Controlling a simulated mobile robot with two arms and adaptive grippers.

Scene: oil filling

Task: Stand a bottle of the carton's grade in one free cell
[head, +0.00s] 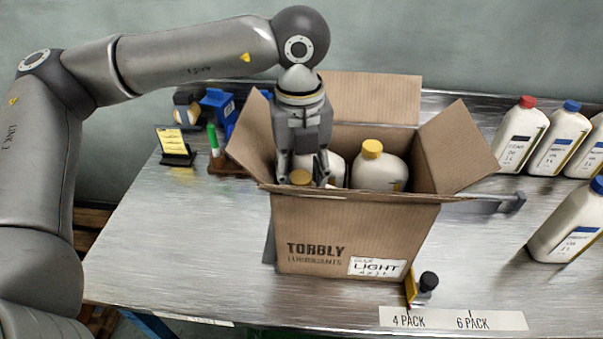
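The open cardboard carton (354,225) stands on the metal table, with a white label (377,267) reading LIGHT on its front. Inside, a white bottle with a yellow cap (381,170) stands at the back right. Another white bottle body (337,170) shows partly behind my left gripper. Contact is not visible. My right gripper is not in view.
White bottles with a red cap (521,137) and blue caps (560,142) stand at the back right. Another blue-capped bottle (567,228) stands nearer. Raised flaps (458,146) surround the carton's opening. A black-capped small item (425,284) is by its front right corner.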

